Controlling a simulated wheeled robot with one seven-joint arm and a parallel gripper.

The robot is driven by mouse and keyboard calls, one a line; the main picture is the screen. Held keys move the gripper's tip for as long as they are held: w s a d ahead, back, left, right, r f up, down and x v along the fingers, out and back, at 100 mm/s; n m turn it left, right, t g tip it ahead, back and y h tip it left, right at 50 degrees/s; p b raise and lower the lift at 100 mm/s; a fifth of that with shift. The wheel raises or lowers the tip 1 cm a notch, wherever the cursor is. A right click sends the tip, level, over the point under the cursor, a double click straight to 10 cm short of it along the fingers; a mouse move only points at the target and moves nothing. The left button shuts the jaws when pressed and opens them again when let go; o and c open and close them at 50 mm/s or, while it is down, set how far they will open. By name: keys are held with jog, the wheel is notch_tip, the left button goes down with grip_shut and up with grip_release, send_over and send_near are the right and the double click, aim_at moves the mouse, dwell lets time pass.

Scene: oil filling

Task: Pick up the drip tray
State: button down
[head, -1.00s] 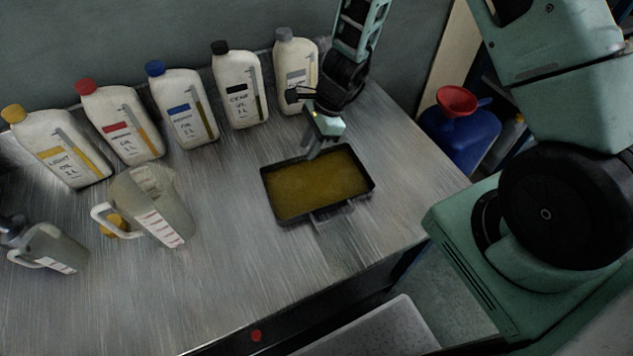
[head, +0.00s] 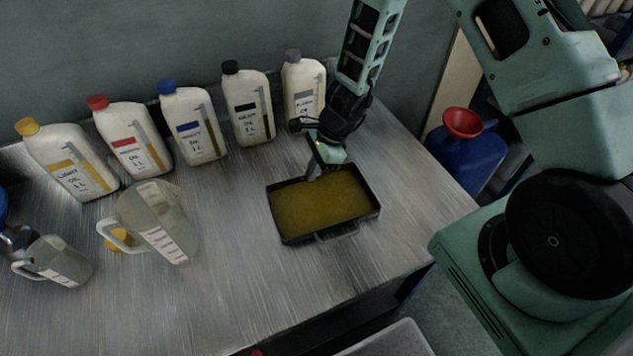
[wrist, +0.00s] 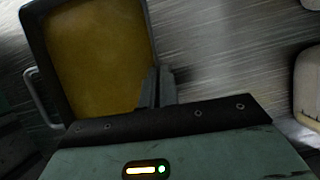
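The drip tray (head: 313,238) is a dark, shallow rectangular pan holding a layer of amber-brown oil. It sits toward the right part of the metal bench, with a handle (head: 337,233) on its front side. My gripper (head: 314,176) points down at the tray's back rim. In the wrist view, the tray (wrist: 36,45) fills the upper left. My gripper's fingers (wrist: 157,88) are close together there, one on each side of the rim, and look shut on it. The fingertips are partly hidden. I cannot tell whether the tray is clear of the bench.
Several oil bottles, including the grey-capped one (head: 304,92), line the back of the bench (head: 225,300). A clear jug (head: 160,225) and a smaller jug (head: 58,262) stand left. A blue container with a red funnel (head: 462,123) is beyond the right edge. The bench's front middle is clear.

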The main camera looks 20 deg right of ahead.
jog(key=shift+r, duration=0.15)
notch_tip(320, 180, up, 10)
jog(key=p, duration=0.1)
jog(key=shift+f, duration=0.2)
dwell(0.5)
